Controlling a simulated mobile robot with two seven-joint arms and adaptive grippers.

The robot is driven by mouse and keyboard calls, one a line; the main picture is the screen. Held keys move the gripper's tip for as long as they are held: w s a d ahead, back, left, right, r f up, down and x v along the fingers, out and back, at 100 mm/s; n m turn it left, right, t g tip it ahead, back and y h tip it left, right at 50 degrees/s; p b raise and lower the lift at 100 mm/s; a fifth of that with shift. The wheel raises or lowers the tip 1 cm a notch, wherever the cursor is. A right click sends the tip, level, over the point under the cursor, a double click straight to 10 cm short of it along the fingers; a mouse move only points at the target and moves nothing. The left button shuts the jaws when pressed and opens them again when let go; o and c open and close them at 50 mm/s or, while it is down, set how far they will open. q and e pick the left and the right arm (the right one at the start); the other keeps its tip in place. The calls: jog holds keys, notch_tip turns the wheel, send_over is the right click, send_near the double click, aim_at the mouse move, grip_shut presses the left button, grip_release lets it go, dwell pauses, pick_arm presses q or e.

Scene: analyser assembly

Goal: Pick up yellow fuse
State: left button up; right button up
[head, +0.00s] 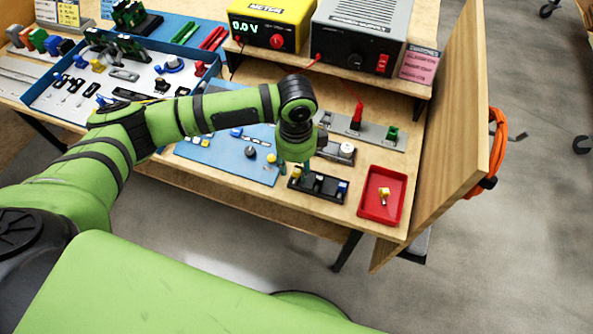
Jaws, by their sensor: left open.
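A black holder block (318,188) lies near the front edge of the bench, with a small yellow piece (296,173) at its left end and a blue piece (342,187) at its right end. The yellow piece looks like a yellow fuse. My left gripper (295,169) points down over the left end of the holder, with its fingers apart and the yellow piece showing between them. I cannot tell whether they touch it. Another small yellow and pale piece (384,194) lies in the red tray (365,208). My right gripper is out of view.
A grey strip (374,131) with a red plug and a green part lies behind the holder. A blue mat (215,160) with small parts is to the left. A yellow meter (265,20) and grey supply (360,30) stand on the shelf. A wooden side panel (455,130) bounds the right.

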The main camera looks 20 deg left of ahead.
pick_arm(q)
jog(key=shift+f, duration=0.8)
jog(key=c, duration=0.8)
jog(key=shift+o, duration=0.2)
jog(key=shift+r, duration=0.1)
jog(key=shift+w+r, duration=0.15)
jog(key=shift+r, duration=0.35)
notch_tip(320, 180, up, 3)
jog(key=shift+d+f+b, duration=0.1)
jog(key=shift+b, duration=0.2)
jog(key=s+d+r+b, duration=0.1)
jog(key=s+d+r, duration=0.4)
jog(key=d, duration=0.5)
notch_tip(320, 180, up, 2)
jog(key=shift+d+r, duration=0.1)
jog(key=shift+d, duration=0.2)
jog(key=shift+s, duration=0.1)
